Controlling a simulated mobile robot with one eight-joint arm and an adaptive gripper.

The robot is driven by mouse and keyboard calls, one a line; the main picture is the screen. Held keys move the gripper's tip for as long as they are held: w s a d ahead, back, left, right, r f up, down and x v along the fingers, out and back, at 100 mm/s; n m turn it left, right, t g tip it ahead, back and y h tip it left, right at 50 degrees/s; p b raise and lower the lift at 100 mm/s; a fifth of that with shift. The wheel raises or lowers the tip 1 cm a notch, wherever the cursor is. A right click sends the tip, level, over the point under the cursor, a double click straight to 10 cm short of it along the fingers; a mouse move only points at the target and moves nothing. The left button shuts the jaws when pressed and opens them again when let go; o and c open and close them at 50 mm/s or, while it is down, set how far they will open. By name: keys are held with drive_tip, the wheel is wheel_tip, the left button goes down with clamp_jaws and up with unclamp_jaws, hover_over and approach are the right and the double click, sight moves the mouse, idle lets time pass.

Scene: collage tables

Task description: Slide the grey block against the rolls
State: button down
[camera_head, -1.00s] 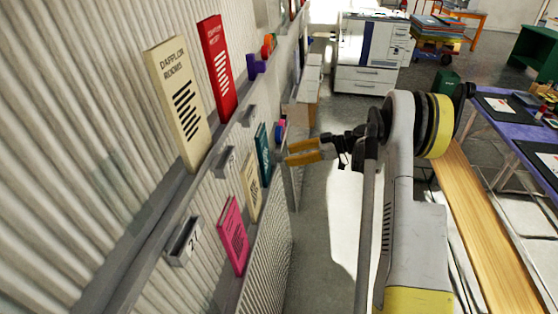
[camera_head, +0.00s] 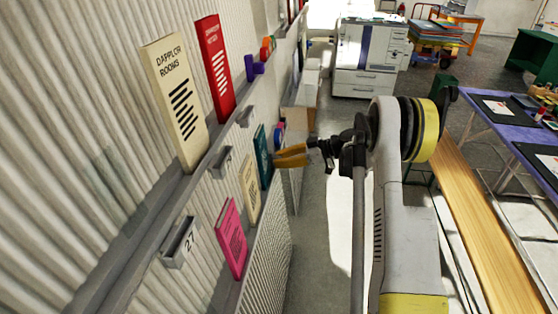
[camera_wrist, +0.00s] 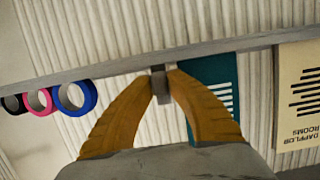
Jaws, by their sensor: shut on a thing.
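The small grey block (camera_wrist: 158,86) sits at the grey rail in the wrist view, between the tips of my gripper (camera_wrist: 160,76). My gripper's two orange fingers are shut on it. In the head view my gripper (camera_head: 277,157) reaches the wall rail beside the teal card, and I cannot make out the block there. The rolls hang at the rail to the left in the wrist view: a blue roll (camera_wrist: 76,97), a pink roll (camera_wrist: 38,101) and a black roll (camera_wrist: 13,104). A clear gap lies between the block and the blue roll.
A teal card (camera_wrist: 208,72) stands behind my right finger, and a cream card (camera_wrist: 298,95) is further right. The rail (camera_wrist: 112,68) between block and rolls looks clear.

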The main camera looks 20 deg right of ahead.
drive_tip(key=w+d, duration=0.1)
drive_tip(key=w, duration=0.1)
drive_tip(key=w+d, duration=0.1)
drive_tip(key=w, duration=0.1)
drive_tip(key=shift+w+d, duration=0.1)
drive_tip(key=shift+d, duration=0.25)
drive_tip(key=c, duration=1.3)
unclamp_jaws()
drive_tip(key=shift+a, duration=0.1)
drive_tip(key=v, duration=1.2)
